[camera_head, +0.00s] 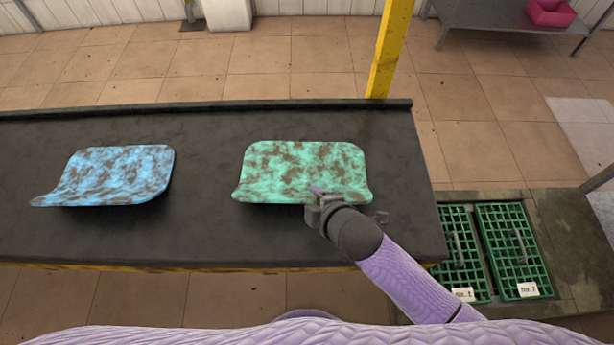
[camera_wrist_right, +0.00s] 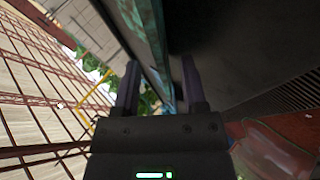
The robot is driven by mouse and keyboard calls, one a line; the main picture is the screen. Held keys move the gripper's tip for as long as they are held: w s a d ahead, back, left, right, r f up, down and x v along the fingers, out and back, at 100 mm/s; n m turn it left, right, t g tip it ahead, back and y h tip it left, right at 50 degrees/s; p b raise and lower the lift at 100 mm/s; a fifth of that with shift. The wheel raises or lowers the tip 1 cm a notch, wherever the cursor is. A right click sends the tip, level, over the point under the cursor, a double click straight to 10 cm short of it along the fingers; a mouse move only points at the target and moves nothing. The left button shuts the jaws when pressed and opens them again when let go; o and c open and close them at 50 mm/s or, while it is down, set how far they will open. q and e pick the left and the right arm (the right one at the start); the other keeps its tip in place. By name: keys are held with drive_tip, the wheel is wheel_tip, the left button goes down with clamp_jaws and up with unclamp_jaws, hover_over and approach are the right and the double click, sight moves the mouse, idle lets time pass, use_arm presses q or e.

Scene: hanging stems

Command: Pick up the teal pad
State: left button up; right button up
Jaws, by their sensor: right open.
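The teal pad (camera_head: 302,168) is mottled teal and brown with an upturned near edge. It lies on the dark table (camera_head: 210,230), right of the middle. My right gripper (camera_head: 318,194) is at the pad's near edge, right of its middle, and hides a little of it. In the right wrist view the gripper (camera_wrist_right: 161,85) is open, and the pad's thin teal edge (camera_wrist_right: 150,35) runs into the gap between the two fingers. I cannot tell whether either finger touches it. My left gripper is not in view.
A similar blue and brown pad (camera_head: 118,174) lies on the table to the left. A yellow post (camera_head: 390,48) stands behind the table's back edge. Green grates (camera_head: 512,250) are set in a lower surface at the right. Bare table lies between the two pads.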

drive_tip(key=shift+b+x, duration=0.35)
drive_tip(key=shift+x, duration=0.7)
drive_tip(key=shift+w+a+f, duration=0.2)
drive_tip(key=shift+w+f, duration=0.05)
drive_tip(key=shift+f, duration=0.05)
drive_tip(key=shift+s, duration=0.1)
clamp_jaws()
